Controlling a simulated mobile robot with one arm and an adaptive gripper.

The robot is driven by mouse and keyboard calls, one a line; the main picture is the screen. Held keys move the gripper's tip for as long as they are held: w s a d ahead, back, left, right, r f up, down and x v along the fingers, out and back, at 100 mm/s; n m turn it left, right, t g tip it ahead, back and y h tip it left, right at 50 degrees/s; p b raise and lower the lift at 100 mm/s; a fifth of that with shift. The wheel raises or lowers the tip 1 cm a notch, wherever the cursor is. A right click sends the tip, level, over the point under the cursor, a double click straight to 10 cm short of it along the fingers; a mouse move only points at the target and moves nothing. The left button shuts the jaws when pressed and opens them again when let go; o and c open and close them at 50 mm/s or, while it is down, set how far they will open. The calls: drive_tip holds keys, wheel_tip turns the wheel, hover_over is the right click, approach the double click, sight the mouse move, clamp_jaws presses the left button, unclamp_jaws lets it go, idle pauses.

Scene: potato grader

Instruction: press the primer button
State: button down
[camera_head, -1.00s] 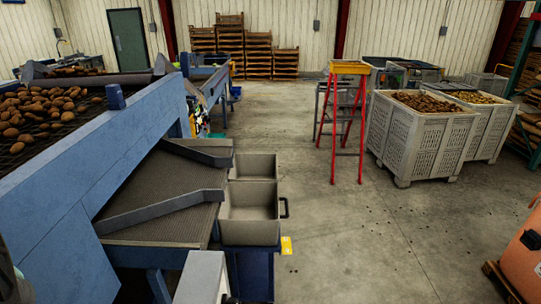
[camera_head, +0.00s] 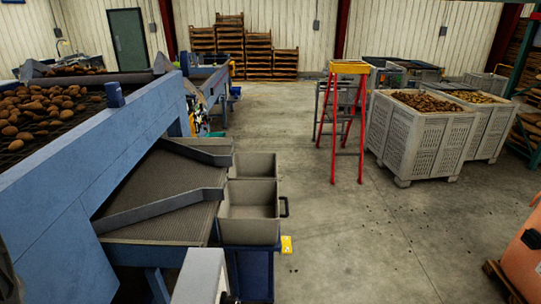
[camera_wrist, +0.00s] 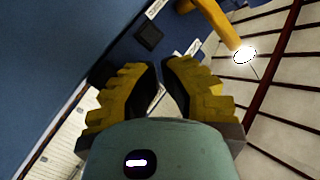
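I cannot make out the primer button for certain in either view. In the wrist view a small dark square fitting (camera_wrist: 148,37) sits on a blue panel (camera_wrist: 120,50) beyond my fingertips, with pale labels near it. My gripper (camera_wrist: 160,68) has yellow stepped fingers with dark inner pads. The fingertips are close together with a narrow gap, and nothing shows held between them. They appear apart from the dark square. The head view does not clearly show my gripper.
A blue grader (camera_head: 110,140) with potatoes on top fills the left. Grey bins (camera_head: 252,212) stand beside its chute. A red and yellow stepladder (camera_head: 348,115) and potato crates (camera_head: 415,145) stand right of a clear concrete floor. A yellow bar (camera_wrist: 212,22) is near the panel.

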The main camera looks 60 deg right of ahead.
drive_tip(key=shift+w+a+b, duration=0.2)
drive_tip(key=shift+w+b, duration=0.1)
idle(0.4)
drive_tip(key=shift+s, duration=0.1)
drive_tip(key=shift+s+d, duration=0.55)
drive_tip(key=shift+s, duration=0.05)
drive_tip(key=s+d, duration=0.1)
drive_tip(key=s+d+b, duration=0.1)
drive_tip(key=s, duration=0.2)
drive_tip(key=shift+s+d+b, duration=0.1)
drive_tip(key=shift+d+b, duration=0.2)
drive_tip(key=shift+d, duration=0.1)
idle(0.9)
